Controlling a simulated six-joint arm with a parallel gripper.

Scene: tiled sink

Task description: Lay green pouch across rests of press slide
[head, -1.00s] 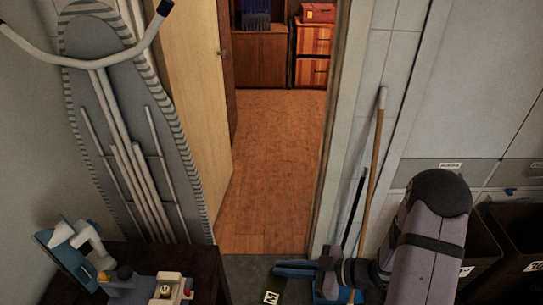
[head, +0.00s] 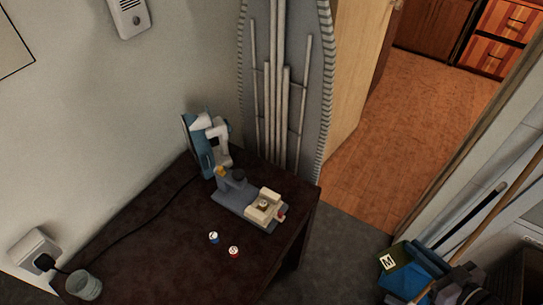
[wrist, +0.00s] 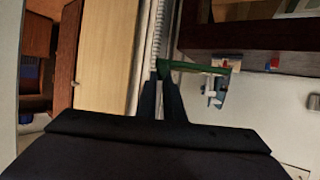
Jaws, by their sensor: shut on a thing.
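The green pouch (head: 398,279), with a white M label, is at the lower right of the head view, held off to the right of the table. In the wrist view the pouch (wrist: 197,67) shows nearly edge-on as a green strip at my fingertips (wrist: 161,76), extending right. The press (head: 232,190) stands on the dark table, with a grey-blue base and a cream slide block (head: 265,205) at its right end. The slide's rests are too small to make out clearly.
The dark table (head: 170,255) has two small round lettered tokens, blue (head: 214,237) and red (head: 233,251), near its middle. A blue-and-white device (head: 207,145) stands behind the press. A cup (head: 84,285) sits front left. An ironing board (head: 290,70) leans behind the table.

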